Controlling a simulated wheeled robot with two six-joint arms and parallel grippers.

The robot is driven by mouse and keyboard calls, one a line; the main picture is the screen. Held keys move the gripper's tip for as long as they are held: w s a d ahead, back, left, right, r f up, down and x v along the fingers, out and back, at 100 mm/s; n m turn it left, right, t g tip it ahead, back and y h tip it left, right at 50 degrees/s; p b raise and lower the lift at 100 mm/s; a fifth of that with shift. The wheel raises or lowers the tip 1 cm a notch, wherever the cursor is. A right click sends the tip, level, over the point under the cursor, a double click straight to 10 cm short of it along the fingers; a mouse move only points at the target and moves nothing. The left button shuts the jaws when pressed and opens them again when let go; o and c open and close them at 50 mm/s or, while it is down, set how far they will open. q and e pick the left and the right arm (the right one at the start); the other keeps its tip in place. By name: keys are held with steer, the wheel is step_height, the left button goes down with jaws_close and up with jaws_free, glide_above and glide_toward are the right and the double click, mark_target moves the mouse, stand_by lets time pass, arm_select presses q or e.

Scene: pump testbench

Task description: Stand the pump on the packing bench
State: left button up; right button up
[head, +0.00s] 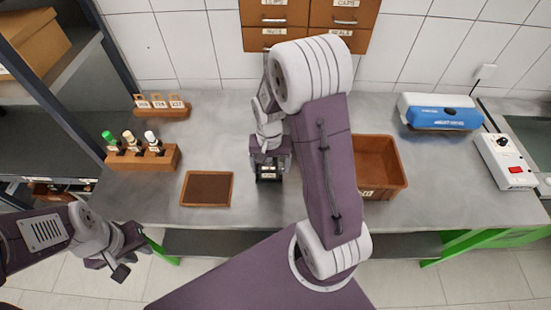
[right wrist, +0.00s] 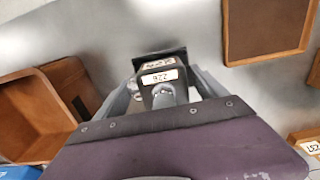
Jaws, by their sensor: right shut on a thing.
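The pump (head: 268,177) is a small dark unit with a black base and a white label. In the right wrist view the pump (right wrist: 160,76) is between the fingers, its label facing the camera. My right gripper (head: 270,160) is shut on it, over the middle of the grey bench (head: 245,120). The pump looks upright and close to the surface; whether its base touches the bench I cannot tell. My left gripper (head: 108,267) is in front of the bench at lower left, its fingers apart and empty.
A wood-framed brown tray (head: 207,188) lies left of the pump, and a brown bin (head: 380,168) stands right. A bottle rack (head: 143,156) and a tag block (head: 162,106) are at left. A blue-and-white case (head: 440,112) and a white switch box (head: 505,160) are at right.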

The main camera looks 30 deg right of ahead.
mark_target(271, 174)
steer(key=shift+w+f, duration=0.1)
steer(key=shift+f, duration=0.35)
step_height(271, 174, down, 3)
steer(key=shift+f, duration=0.35)
steer(key=shift+f, duration=0.1)
steer(key=o, duration=2)
step_height(271, 174, up, 12)
steer(key=shift+r+p, duration=0.15)
steer(key=shift+p, duration=0.25)
steer(key=s+a+f+n+t, duration=0.1)
steer(key=s+a+f+n, duration=0.1)
steer(key=s+a+n, duration=0.3)
steer(key=s+n, duration=0.1)
steer(key=s, duration=0.2)
steer(key=shift+s+a, duration=0.2)
steer(key=shift+a, duration=0.05)
